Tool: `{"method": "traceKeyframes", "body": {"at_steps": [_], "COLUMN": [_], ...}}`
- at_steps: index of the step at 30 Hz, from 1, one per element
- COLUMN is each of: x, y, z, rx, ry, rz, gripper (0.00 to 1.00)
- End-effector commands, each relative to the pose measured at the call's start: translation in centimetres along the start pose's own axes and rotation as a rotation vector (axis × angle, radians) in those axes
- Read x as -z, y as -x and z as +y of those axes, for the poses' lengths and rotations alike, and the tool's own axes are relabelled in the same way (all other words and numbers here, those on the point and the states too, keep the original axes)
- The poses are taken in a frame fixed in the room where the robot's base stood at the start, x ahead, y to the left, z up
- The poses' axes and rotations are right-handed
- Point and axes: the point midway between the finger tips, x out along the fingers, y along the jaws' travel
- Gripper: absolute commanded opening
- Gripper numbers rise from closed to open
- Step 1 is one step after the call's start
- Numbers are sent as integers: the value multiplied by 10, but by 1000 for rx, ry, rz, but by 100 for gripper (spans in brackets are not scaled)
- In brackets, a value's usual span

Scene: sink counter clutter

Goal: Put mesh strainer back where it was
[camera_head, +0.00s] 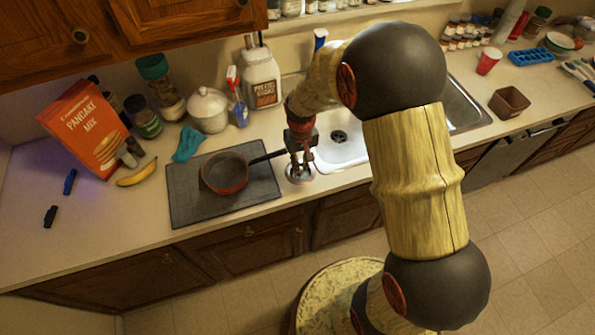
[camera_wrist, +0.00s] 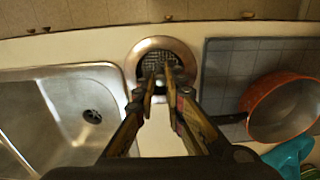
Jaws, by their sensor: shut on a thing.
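The mesh strainer (camera_head: 300,174) is a small round metal piece with a wide shiny rim and a dark mesh middle. It is at the counter's front edge, between the dark stove mat and the sink. In the wrist view the strainer (camera_wrist: 160,50) shows rim and mesh beyond the fingertips. My gripper (camera_head: 300,160) points down over it, and in the wrist view my gripper (camera_wrist: 160,85) has its fingertips close together at the strainer's near side. The fingers are shut on the strainer. I cannot tell whether it rests on the counter or hangs slightly above it.
A red-brown pan (camera_head: 224,173) sits on the dark mat (camera_head: 190,210) left of my gripper, its handle reaching toward the gripper. The sink (camera_head: 345,155) is just right. A teal cloth (camera_head: 188,143), banana (camera_head: 137,173) and pancake mix box (camera_head: 85,130) lie farther left.

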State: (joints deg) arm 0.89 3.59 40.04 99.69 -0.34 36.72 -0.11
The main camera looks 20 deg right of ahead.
Motion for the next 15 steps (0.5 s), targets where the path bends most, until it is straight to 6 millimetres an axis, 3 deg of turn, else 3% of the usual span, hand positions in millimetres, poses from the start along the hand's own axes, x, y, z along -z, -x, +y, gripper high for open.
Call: {"method": "traceKeyframes", "body": {"at_steps": [5, 12, 15], "x": [5, 7, 8], "y": [-8, -40, -44], "z": [-5, -8, -8], "rx": [0, 0, 0], "ry": [0, -1, -1], "rz": [1, -1, 1], "gripper": [0, 0, 0]}}
